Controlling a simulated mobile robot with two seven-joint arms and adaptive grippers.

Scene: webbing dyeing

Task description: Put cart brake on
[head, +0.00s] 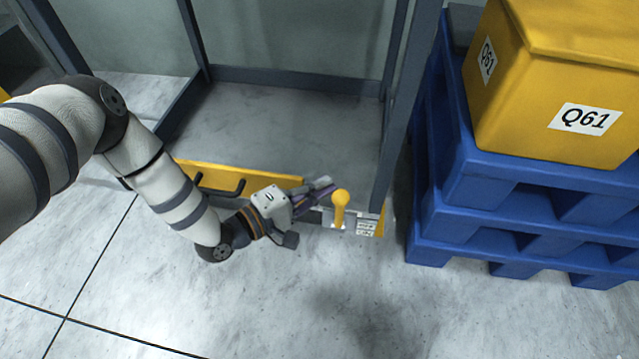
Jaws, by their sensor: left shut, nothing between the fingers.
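The cart brake shows as a yellow lever with a rounded knob (340,198), standing up at the right end of the cart's low yellow front bar (245,176). A pale label plate (367,225) sits just right of the lever. My left gripper (325,187) reaches in from the left, its fingers shut and empty, close to the left side of the lever. I cannot tell whether the fingertips touch it. My right gripper is not in view.
Grey cart posts (402,110) rise behind and beside the lever. Stacked blue pallets (470,225) with a yellow crate marked Q61 (550,125) stand close on the right. The concrete floor (300,310) in front is clear.

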